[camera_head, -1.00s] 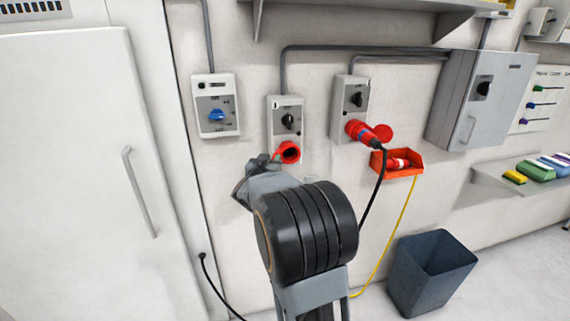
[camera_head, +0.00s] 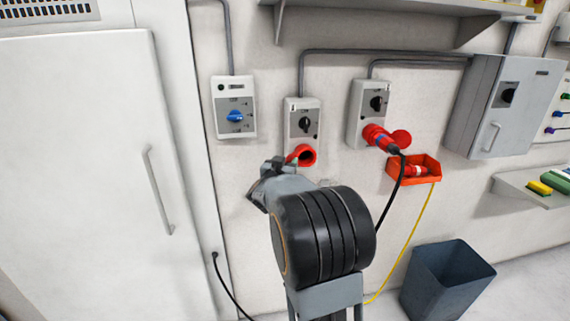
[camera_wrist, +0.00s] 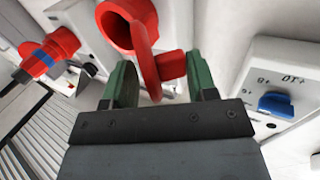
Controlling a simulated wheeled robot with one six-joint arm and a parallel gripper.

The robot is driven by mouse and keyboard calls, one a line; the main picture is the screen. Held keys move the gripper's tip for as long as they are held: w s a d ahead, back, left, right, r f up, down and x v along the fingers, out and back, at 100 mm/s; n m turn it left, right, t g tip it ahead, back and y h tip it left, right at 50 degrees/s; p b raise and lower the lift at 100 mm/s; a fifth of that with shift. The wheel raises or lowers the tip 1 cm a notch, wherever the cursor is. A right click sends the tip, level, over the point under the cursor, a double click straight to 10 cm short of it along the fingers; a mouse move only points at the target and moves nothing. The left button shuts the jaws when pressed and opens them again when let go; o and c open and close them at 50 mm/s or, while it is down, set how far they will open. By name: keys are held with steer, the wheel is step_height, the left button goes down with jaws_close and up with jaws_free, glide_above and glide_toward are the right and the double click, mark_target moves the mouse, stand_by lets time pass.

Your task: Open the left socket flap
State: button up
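The left socket (camera_head: 307,156) is a red ring with a dark open mouth, under a grey switch box on the wall. Its red flap (camera_wrist: 145,57) stands swung out from the mouth, seen nearly edge-on in the wrist view, with a red tab beside it. My gripper (camera_wrist: 157,62) has its two green fingers apart, one on either side of the flap and tab. The tab is close to the right finger; I cannot tell whether they touch. In the head view my gripper (camera_head: 278,166) is just left of the socket, its fingers partly hidden.
A right-hand socket holds a red and blue plug (camera_head: 382,139) with a black cable. An orange bin (camera_head: 428,178) hangs below it. A box with a blue knob (camera_head: 235,117) is left of the socket. A white cabinet (camera_head: 85,170) stands left and a dark bin (camera_head: 445,285) on the floor.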

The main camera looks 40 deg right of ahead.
steer(key=shift+a, duration=0.15)
steer(key=b+v, duration=0.1)
steer(key=v, duration=1.2)
steer(key=shift+s+a, duration=0.2)
steer(key=shift+s, duration=0.1)
